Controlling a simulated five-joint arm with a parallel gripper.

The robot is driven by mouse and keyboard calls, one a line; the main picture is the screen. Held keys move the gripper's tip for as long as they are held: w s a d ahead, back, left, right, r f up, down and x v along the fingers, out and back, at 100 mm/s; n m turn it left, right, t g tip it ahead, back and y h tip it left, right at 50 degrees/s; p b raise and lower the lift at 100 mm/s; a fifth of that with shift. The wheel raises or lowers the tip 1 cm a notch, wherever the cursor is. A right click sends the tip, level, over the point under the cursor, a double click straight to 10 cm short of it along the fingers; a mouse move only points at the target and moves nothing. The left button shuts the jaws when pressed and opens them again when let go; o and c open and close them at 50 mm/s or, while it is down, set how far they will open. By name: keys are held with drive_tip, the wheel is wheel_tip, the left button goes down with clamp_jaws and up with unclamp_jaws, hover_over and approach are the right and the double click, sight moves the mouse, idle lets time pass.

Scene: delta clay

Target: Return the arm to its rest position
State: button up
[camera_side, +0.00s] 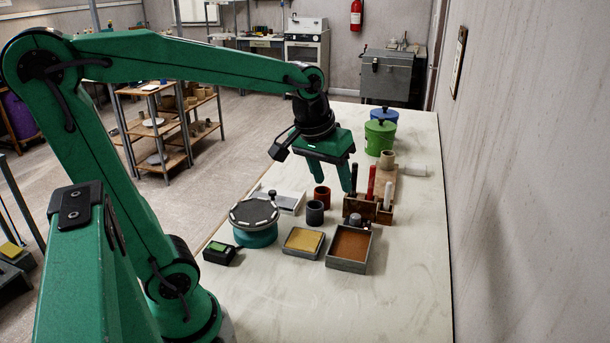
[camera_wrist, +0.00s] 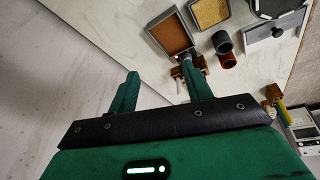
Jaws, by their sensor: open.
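My gripper (camera_side: 333,184) is green with a black wrist. In the side view it hangs above the table, over the area behind the cups and beside the tool holder (camera_side: 367,208). Its two fingers are spread apart with nothing between them. In the wrist view the gripper (camera_wrist: 165,88) also shows open and empty, with pale table surface beyond the fingertips. My arm is stretched out over the table. The tool holder is wooden and holds several upright handles, dark, red and white. One finger overlaps it in the wrist view, and I cannot tell the exact gap.
A round turntable (camera_side: 254,215), a grey cup (camera_side: 315,212), a red-brown cup (camera_side: 322,197), a tray of yellow material (camera_side: 303,241) and a tray of brown material (camera_side: 349,248) stand close by. Green (camera_side: 380,137) and blue (camera_side: 385,115) lidded pots are farther back. The table's front right is clear.

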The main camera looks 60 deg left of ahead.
drive_tip(key=shift+s, duration=0.15)
drive_tip(key=s+d+f+m+t, duration=0.1)
drive_tip(key=s+d+m+t, duration=0.1)
drive_tip(key=s, duration=0.7)
drive_tip(key=shift+s+d+m, duration=0.3)
drive_tip(key=shift+d+m, duration=0.45)
drive_tip(key=shift+m, duration=0.55)
